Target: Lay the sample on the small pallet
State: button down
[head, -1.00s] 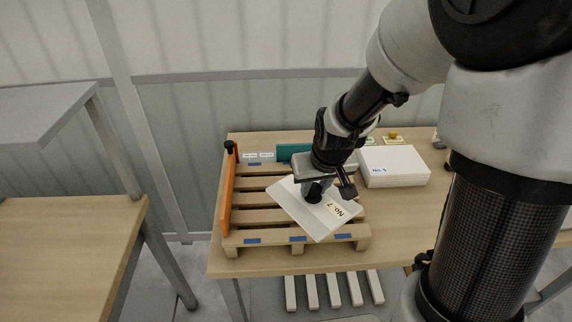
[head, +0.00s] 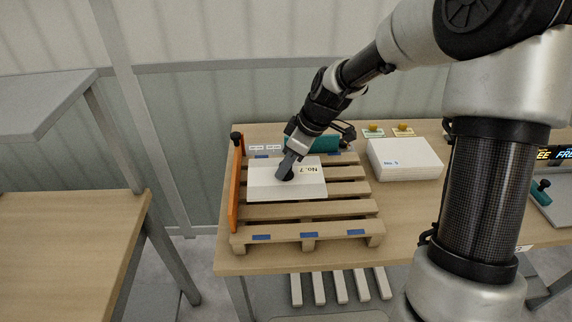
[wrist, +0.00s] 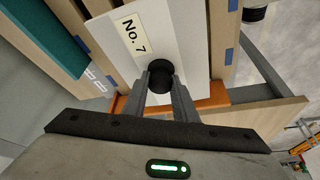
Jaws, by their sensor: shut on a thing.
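The sample (head: 262,187) is a thin white panel marked "No. 7" with a black knob near its middle. It is over the back left part of the small pallet (head: 309,236), a slatted wooden one, roughly square to its slats. Its left edge is close to the orange side board (head: 236,190). I cannot tell whether it touches the slats. My gripper (head: 287,172) is shut on the sample's knob. In the wrist view my gripper (wrist: 161,80) has its fingers on either side of the knob, with the sample (wrist: 185,35) beyond.
A teal block (head: 326,143) stands at the pallet's back edge. A stack of white panels (head: 404,160) lies on the table to the right. Two yellow knobs (head: 373,128) (head: 403,128) are behind it. The pallet's front slats are bare.

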aim_at(289, 176)
jog(key=shift+f+b, duration=2.25)
jog(key=shift+f, duration=0.65)
jog(key=shift+f+b, duration=0.5)
jog(key=shift+f, duration=0.1)
jog(key=c, duration=1.4)
grip_release()
jog(key=shift+o, duration=0.2)
